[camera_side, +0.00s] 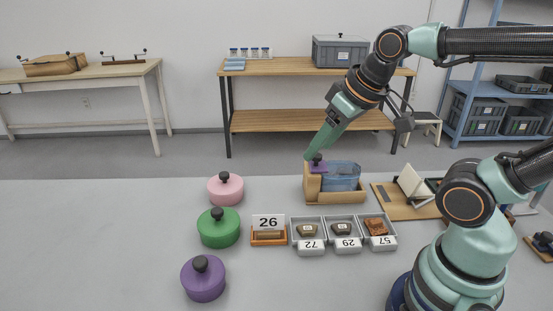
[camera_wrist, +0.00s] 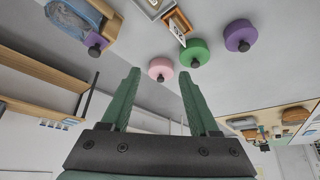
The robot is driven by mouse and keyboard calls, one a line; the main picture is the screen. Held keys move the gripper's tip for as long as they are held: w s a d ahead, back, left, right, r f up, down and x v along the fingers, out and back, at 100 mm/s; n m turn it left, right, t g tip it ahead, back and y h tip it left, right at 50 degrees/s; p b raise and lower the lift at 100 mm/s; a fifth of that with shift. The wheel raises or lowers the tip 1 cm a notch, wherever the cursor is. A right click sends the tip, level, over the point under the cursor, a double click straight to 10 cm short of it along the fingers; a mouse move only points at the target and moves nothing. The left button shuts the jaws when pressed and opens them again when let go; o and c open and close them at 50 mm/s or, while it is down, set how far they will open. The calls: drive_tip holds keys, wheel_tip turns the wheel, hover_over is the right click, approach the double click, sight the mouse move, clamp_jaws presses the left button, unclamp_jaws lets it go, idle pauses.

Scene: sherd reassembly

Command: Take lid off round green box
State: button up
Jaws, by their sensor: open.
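The round green box (camera_side: 219,231) stands on the table with its lid on; the lid has a black knob (camera_side: 217,213). It also shows in the wrist view (camera_wrist: 195,54), between a pink round box (camera_side: 226,190) and a purple round box (camera_side: 203,281). Both of those carry black knobs as well. My gripper (camera_side: 309,158) is up and to the right of the green box in the side view, near a wooden holder. In the wrist view my gripper (camera_wrist: 160,80) has its two green fingers spread apart with nothing between them.
The wooden holder (camera_side: 350,197) has a purple piece (camera_side: 318,167) with a black knob and a blue clear container. Grey trays (camera_side: 343,228) with sherds and a "26" sign (camera_side: 268,222) stand right of the green box. The table left of the boxes is clear.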

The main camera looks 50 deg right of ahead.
idle(0.3)
drive_tip(key=shift+o, duration=0.9)
